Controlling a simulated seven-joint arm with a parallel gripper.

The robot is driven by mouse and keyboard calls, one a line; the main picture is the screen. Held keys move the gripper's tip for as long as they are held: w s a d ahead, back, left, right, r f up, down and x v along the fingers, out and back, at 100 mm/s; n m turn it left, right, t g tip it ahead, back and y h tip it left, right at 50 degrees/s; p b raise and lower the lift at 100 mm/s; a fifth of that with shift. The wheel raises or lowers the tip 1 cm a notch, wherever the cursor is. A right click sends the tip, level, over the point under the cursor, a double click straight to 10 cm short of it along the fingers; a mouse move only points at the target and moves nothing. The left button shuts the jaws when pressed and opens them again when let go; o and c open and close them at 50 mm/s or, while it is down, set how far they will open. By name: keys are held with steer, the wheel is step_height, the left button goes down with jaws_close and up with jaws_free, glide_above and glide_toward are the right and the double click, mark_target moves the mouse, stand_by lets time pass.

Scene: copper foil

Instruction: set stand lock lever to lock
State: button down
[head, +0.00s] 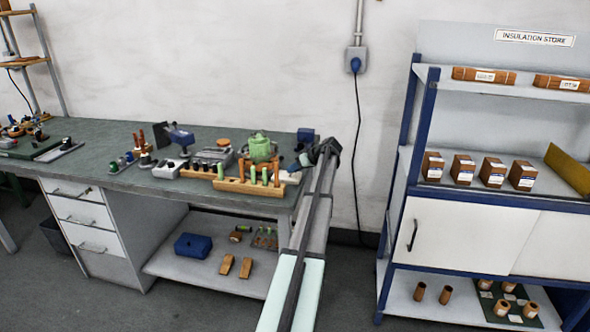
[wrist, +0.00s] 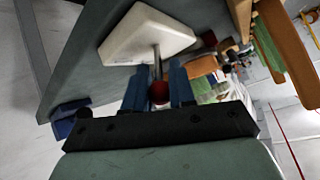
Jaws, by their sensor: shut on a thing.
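In the wrist view a white base (wrist: 147,32) stands on the bench top, with a thin metal lever (wrist: 157,62) rising from it. The lever ends in a dark red ball knob (wrist: 158,93). My gripper (wrist: 158,80) has its two blue fingers on either side of the knob and is shut on the lever's knob end. In the head view my gripper (head: 303,160) is at the right end of the bench, and my arm hides most of the lever there. Any lock marking is not visible.
The workbench (head: 95,170) holds a wooden rack (head: 240,187) with green and orange handles, a green wound part (head: 260,148) and a blue block (head: 306,134) close to my gripper. A blue-framed shelf (head: 425,130) stands to the right. Floor between them is clear.

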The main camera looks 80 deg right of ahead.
steer(key=c, duration=1)
jaws_free()
steer(key=v, duration=1.3)
steer(key=shift+s+a+r, duration=0.15)
steer(key=shift+s+r, duration=0.05)
steer(key=shift+s, duration=0.15)
